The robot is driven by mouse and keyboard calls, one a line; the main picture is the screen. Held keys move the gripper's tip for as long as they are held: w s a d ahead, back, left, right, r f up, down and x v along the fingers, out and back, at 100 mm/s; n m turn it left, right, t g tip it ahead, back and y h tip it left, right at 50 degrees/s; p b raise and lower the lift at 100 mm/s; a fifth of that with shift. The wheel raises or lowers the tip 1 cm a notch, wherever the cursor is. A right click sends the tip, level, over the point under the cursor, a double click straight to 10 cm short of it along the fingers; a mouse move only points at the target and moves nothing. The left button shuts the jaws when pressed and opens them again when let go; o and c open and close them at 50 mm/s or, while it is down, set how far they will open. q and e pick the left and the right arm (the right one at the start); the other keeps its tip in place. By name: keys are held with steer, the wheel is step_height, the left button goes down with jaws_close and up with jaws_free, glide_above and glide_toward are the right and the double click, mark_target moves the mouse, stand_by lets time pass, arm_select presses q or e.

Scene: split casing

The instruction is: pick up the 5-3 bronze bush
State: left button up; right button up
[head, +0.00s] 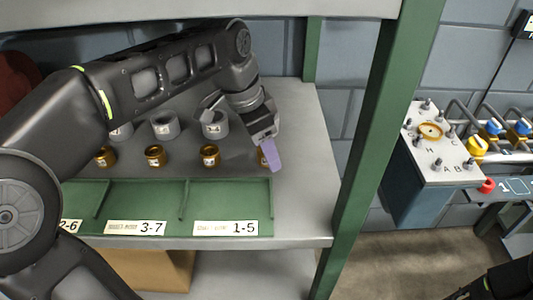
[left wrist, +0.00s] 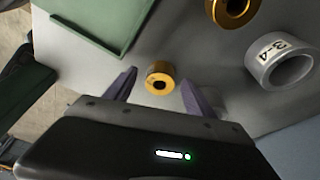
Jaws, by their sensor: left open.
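A small bronze bush (left wrist: 160,83) stands on the grey shelf, between the two purple fingers of my left gripper (left wrist: 157,92) in the left wrist view. The fingers are apart, with a gap on each side of the bush. In the head view this bush (head: 262,158) is partly hidden behind my left gripper (head: 270,155). No number on it can be read. Other bronze bushes stand in a row to its left, among them one (head: 210,155) and another (head: 155,155). My right gripper does not show.
Grey steel rings stand behind the bushes, one (head: 165,125) in plain view. A green tray (head: 150,190) with dividers and labels 3-7 and 1-5 lies in front. A green post (head: 375,130) rises at the right. A casing block (head: 435,150) with studs stands beyond it.

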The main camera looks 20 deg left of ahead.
arm_select(q)
steer(key=shift+c, duration=0.2)
jaws_close()
stand_by(0.5)
